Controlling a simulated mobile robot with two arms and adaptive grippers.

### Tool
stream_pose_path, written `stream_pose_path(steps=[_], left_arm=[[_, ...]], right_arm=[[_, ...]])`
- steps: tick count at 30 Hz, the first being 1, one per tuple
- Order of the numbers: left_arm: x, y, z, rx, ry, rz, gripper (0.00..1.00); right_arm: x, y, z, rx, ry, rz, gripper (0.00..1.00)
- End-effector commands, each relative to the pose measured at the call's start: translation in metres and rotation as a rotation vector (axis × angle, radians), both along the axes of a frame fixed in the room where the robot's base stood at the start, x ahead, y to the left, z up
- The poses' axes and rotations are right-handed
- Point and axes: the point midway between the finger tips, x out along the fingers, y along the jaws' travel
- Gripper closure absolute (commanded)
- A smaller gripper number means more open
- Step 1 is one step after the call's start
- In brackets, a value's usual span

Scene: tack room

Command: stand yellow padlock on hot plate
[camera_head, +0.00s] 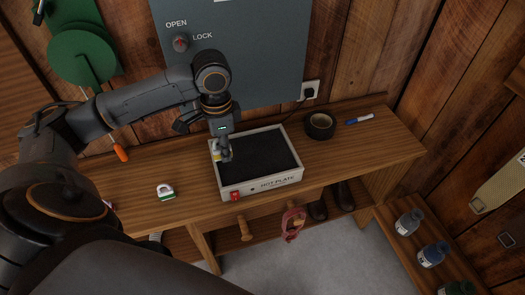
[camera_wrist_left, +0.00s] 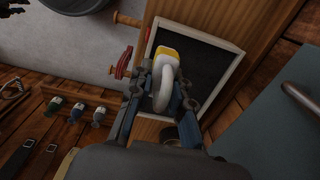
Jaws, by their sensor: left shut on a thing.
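The yellow padlock (camera_wrist_left: 168,55) has a yellow and white body and a pale shackle. My left gripper (camera_wrist_left: 165,88) is shut on it by the shackle, with the body beyond the fingertips. In the head view the padlock (camera_head: 217,156) shows small beside my left gripper (camera_head: 224,150), over the left part of the hot plate. The hot plate (camera_head: 286,182) is a pale-framed box with a black top and a red switch on its front. It also shows in the left wrist view (camera_wrist_left: 237,70). I cannot tell whether the padlock touches the black top. My right gripper is not in view.
The hot plate stands on a wooden bench (camera_head: 360,150). A roll of tape (camera_head: 320,126) and a blue marker (camera_head: 359,119) lie to its right. A green and white padlock-like item (camera_head: 165,191) and an orange object (camera_head: 120,153) lie to its left. A grey cabinet (camera_head: 255,70) rises behind.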

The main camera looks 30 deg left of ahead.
Motion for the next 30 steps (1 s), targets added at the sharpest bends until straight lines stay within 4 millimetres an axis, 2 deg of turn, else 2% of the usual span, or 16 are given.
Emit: stream_pose_path(steps=[6,10,15,19,26,30], left_arm=[[0.052,-0.007,-0.020,-0.004,0.000,0.002,1.00],[0.080,-0.011,-0.033,-0.003,-0.001,0.000,1.00],[0.104,-0.012,-0.068,-0.002,0.002,0.000,1.00],[0.116,-0.013,-0.081,-0.001,0.000,0.000,1.00],[0.124,-0.014,-0.093,-0.001,0.001,0.000,1.00],[0.124,-0.013,-0.114,0.001,0.002,0.000,1.00]], right_arm=[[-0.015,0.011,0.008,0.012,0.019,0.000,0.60],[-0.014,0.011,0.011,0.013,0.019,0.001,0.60],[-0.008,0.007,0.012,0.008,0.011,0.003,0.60],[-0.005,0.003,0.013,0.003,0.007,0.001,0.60],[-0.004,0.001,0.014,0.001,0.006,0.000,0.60],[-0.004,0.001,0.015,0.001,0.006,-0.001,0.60]])
